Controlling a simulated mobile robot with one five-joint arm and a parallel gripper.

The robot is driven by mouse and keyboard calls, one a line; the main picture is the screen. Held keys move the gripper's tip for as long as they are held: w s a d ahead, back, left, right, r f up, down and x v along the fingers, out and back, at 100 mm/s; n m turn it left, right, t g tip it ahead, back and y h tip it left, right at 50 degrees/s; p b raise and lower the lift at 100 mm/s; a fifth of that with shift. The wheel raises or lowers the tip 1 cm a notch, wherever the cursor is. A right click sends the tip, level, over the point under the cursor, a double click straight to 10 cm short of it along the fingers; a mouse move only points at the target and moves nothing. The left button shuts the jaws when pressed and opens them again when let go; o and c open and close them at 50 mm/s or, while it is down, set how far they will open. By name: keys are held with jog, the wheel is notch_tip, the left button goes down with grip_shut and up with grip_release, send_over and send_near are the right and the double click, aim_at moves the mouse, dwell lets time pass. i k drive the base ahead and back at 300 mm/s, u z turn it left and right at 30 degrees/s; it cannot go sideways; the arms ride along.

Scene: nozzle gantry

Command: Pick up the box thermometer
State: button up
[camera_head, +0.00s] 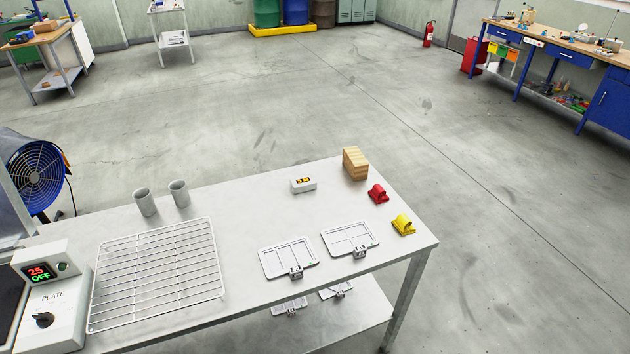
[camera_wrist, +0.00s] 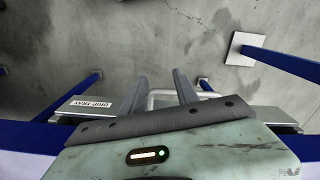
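The box thermometer appears to be the small white box (camera_head: 303,185) with a dark and yellow display, lying on the grey metal table in the head view. It stands clear of its neighbours, left of a wooden block. My gripper (camera_wrist: 160,84) shows only in the wrist view. Its two dark fingers are apart with a gap between them. A pale metal bar shows behind the gap, and I see nothing clamped. The thermometer is not in the wrist view.
The table (camera_head: 240,205) also bears a wooden block (camera_head: 355,164), a red piece (camera_head: 377,194), a yellow piece (camera_head: 403,225), two grey cups, a wire rack (camera_head: 158,275), two wire-frame holders and a plate controller (camera_head: 50,300). A "DRIP TRAY" label (camera_wrist: 90,104) shows beside my gripper.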

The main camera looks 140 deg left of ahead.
aim_at(301, 184)
jog(key=z, duration=3.9)
jog(key=k, duration=1.8)
jog(key=u, duration=0.1)
